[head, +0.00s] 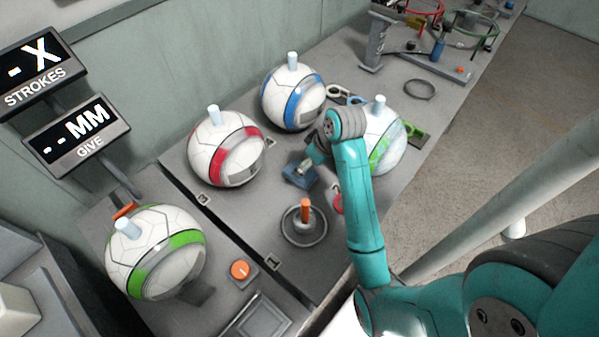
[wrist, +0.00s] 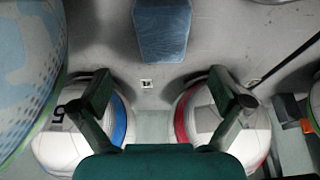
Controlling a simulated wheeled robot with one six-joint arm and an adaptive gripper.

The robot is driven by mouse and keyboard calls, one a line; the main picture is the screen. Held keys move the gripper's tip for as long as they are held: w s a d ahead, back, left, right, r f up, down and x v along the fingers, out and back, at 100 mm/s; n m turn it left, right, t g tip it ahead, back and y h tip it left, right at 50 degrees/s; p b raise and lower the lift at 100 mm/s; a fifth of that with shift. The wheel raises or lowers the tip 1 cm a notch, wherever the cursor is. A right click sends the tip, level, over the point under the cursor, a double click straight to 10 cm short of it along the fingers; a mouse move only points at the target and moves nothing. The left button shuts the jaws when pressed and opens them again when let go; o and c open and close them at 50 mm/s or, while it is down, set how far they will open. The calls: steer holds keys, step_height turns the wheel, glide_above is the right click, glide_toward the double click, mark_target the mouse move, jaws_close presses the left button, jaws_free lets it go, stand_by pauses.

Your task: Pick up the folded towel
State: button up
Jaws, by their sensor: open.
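The folded towel (head: 300,175) is a small blue block of cloth on the grey bench, between the red-banded ball and my arm. In the wrist view the towel (wrist: 163,30) is at the top middle, beyond my fingertips. My gripper (wrist: 162,104) is open, its two dark fingers spread wide with nothing between them but bench surface. In the head view my gripper (head: 311,163) hangs close to the towel and partly overlaps it in the picture. Whether it touches the towel there is unclear.
White balls with red (head: 223,148), blue (head: 292,97) and green (head: 155,250) bands surround the area; another green-banded ball (head: 381,138) is behind my arm. A ring stand with an orange peg (head: 305,211) is nearer. An orange button (head: 240,270) sits near the bench front.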

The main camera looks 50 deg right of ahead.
mark_target(305, 182)
steer(key=shift+x, duration=3.55)
steer(key=shift+s+a+f, duration=0.2)
steer(key=shift+f, duration=0.1)
steer(key=c, duration=1.2)
steer(key=shift+r, duration=0.1)
